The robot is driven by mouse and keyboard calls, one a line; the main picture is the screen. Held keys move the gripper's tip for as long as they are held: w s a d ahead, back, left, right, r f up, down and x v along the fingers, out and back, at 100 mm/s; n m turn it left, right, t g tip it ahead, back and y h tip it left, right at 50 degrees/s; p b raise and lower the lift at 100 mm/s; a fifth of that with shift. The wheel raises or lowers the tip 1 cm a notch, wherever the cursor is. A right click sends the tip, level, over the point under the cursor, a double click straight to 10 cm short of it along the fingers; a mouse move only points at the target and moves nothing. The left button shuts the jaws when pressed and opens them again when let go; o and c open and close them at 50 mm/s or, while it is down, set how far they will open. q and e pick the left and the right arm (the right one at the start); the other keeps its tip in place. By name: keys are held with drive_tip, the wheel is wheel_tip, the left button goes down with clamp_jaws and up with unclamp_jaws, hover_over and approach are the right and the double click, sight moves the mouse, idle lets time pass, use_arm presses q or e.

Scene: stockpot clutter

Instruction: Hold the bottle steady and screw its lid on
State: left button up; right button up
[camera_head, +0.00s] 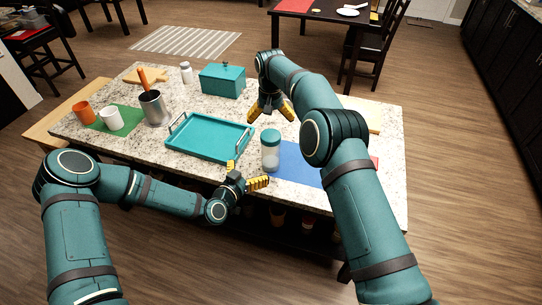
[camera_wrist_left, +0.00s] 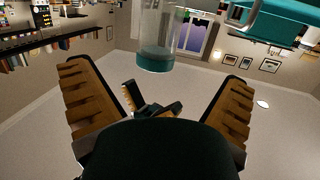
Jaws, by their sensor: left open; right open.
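The bottle (camera_head: 270,158) is a clear cylinder standing upright near the counter's front edge, at the left end of a blue mat. Its teal lid (camera_head: 271,136) sits on top; I cannot tell how tight it is. In the left wrist view the bottle (camera_wrist_left: 160,28) appears upside down, with the lid (camera_wrist_left: 155,60) lowest. My left gripper (camera_head: 249,172) is open, in front and left of the bottle, apart from it. Its fingers (camera_wrist_left: 155,75) frame the left wrist view. My right gripper (camera_head: 272,115) is open and empty, pointing down above the counter behind the bottle.
A teal tray (camera_head: 205,153) with handles lies left of the bottle. The blue mat (camera_head: 299,164) reaches right of the bottle. A metal pot (camera_head: 153,108), orange cup (camera_head: 83,113), white cup (camera_head: 110,118), teal box (camera_head: 222,82) and white shaker (camera_head: 186,73) stand further left and back.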

sight(271, 148)
use_arm(q)
drive_tip(key=x, duration=1.3)
drive_tip(key=shift+w+d, duration=0.3)
clamp_jaws()
use_arm(e)
drive_tip(key=n, duration=0.5)
drive_tip(key=shift+f, duration=0.15)
drive_tip(key=n, duration=0.5)
drive_tip(key=shift+n, duration=0.4)
drive_tip(key=n, duration=0.5)
drive_tip(key=shift+s, duration=0.1)
drive_tip(key=n, duration=0.6)
drive_tip(key=shift+n, duration=0.3)
